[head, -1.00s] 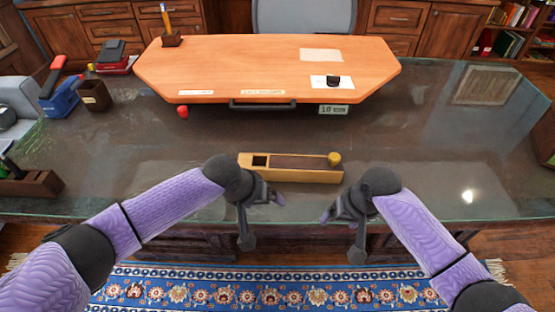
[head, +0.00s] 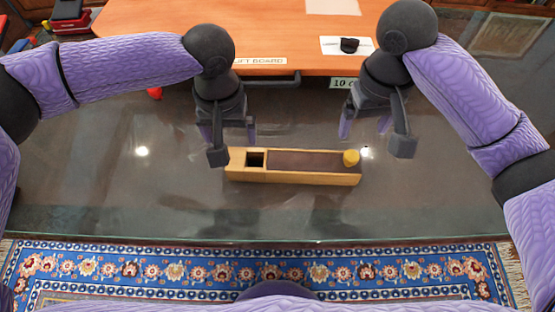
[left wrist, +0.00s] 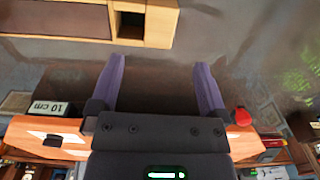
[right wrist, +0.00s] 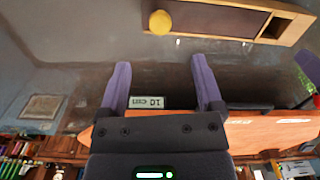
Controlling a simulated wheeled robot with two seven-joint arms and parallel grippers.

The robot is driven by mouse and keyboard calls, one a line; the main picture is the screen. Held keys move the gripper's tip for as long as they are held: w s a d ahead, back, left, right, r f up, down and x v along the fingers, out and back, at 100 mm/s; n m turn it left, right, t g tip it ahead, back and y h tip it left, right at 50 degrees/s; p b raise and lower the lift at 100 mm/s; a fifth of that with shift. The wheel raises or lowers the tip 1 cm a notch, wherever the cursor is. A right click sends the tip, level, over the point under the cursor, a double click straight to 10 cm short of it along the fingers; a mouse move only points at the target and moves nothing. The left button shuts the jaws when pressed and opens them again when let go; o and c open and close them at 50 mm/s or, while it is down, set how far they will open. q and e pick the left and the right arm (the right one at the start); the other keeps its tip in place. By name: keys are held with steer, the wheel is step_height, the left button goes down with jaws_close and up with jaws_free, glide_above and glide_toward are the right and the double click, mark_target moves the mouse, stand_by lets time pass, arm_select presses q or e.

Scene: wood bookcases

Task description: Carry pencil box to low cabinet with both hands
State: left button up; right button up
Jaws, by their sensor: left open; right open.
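The pencil box (head: 312,177) is a long yellow wooden box with a dark brown top, a square opening at its left end and a yellow knob at its right end. It lies on the dark glass table. My left gripper (head: 226,135) is open and empty above and behind its left end; its fingers (left wrist: 160,85) are apart from the box (left wrist: 160,22) in the left wrist view. My right gripper (head: 365,130) is open and empty behind the right end; its fingers (right wrist: 160,85) are clear of the box (right wrist: 225,18) in the right wrist view. No low cabinet is clearly identifiable.
An orange board (head: 290,30) with a handle on its front edge lies behind the box. It carries a white card with a black object (head: 349,45), and a "10 cm" label is at its edge. The glass (head: 100,200) is bare around the box. A patterned rug (head: 200,268) lies in front.

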mark_target(236, 159)
arm_select(q)
step_height(236, 159, down, 10)
steer(key=shift+r, duration=0.15)
arm_select(e)
step_height(236, 159, down, 10)
steer(key=shift+r, duration=0.1)
arm_select(q)
steer(key=c, duration=1.1)
arm_select(e)
steer(key=c, duration=1.1)
arm_select(q)
jaws_close()
arm_select(e)
jaws_close()
